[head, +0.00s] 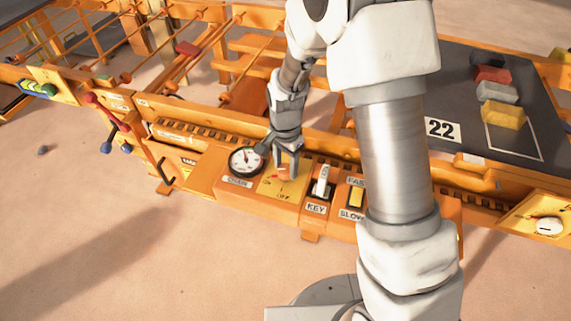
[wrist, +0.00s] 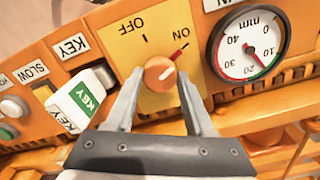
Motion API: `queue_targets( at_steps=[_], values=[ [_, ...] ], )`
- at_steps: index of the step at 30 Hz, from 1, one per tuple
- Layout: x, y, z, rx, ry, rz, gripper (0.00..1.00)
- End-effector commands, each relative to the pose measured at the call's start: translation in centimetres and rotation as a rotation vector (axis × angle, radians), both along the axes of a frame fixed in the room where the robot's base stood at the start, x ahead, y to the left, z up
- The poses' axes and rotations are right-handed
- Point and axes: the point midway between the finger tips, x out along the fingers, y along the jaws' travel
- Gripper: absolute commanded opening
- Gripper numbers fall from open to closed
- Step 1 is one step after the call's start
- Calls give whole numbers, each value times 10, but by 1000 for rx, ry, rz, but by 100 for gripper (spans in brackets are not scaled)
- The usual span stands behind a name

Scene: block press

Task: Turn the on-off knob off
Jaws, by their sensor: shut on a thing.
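The on-off knob (wrist: 158,72) is a round orange knob on a yellow plate (wrist: 138,40) marked OFF and ON. In the head view my gripper (head: 287,158) reaches down onto the yellow plate (head: 270,186) on the front of the orange machine; the fingers cover much of the knob there.
A round mm gauge (head: 245,161) sits left of the plate. A white key switch (head: 322,181) and a yellow SLOW/FAST switch (head: 356,196) stand close on the right. A dark belt with several blocks (head: 497,115) lies behind my arm.

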Motion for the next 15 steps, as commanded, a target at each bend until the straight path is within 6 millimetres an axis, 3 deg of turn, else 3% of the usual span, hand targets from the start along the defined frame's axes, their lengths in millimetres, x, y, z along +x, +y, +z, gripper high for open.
queue_targets(
  at_steps=[8,15],
  values=[
    [0,0,1,1,1,94,0],
    [0,0,1,1,1,283,0]
  ],
)
